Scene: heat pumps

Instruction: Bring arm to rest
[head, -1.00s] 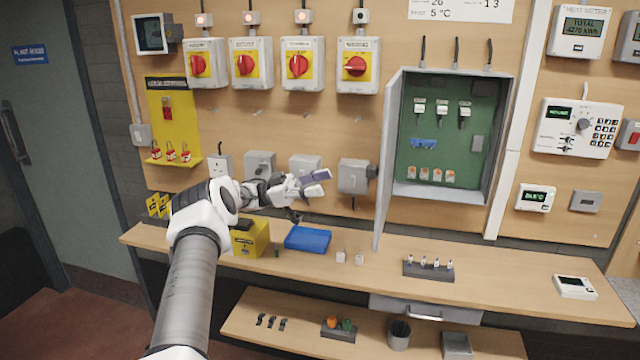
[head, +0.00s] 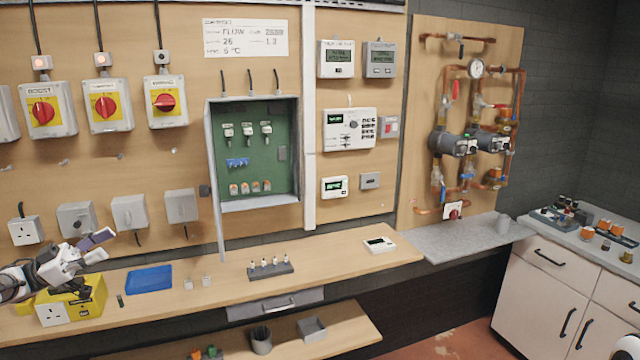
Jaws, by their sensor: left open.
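My left gripper (head: 104,246) is at the left of the head view, with its two fingers apart and pointing right. It is empty, and in the picture it lies just above the yellow box (head: 92,300) on the bench and left of the blue tray (head: 149,279). I cannot tell how far above the box it is. Most of my left arm is cut off by the left edge.
The wooden bench (head: 345,262) holds two small pale blocks, a dark rack (head: 270,271) and a white meter (head: 380,245). An open grey cabinet (head: 253,150) hangs above. Copper pipework (head: 470,120) is on the right board, beside a white counter unit (head: 550,290).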

